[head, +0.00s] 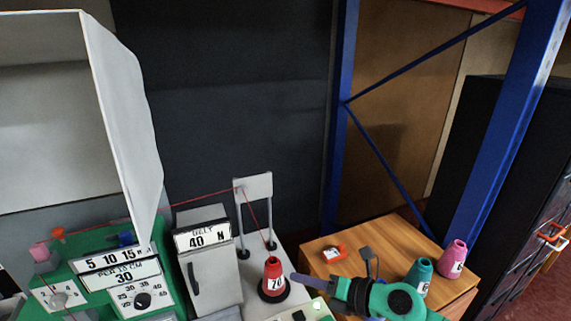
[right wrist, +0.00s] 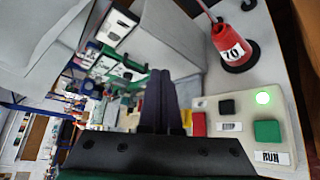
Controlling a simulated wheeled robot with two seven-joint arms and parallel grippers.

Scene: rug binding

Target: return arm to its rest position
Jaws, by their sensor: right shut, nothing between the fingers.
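My right gripper (head: 298,278) comes in from the lower right in the head view, its dark fingers pointing left, just right of the red thread cone. In the right wrist view its fingers (right wrist: 158,95) are together with nothing between them. The red cone (head: 272,272) with a "70" label stands upright on a black base on the grey bench; it also shows in the right wrist view (right wrist: 230,42). The gripper looks apart from it. My left gripper does not show.
A control box (right wrist: 243,127) with a lit green lamp lies below the gripper. Left stand a grey box (head: 208,262) marked "40 N" and a green machine (head: 92,238). A red thread runs to the white stand (head: 256,187). Teal (head: 420,273) and pink (head: 453,257) cones stand on the wooden cabinet.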

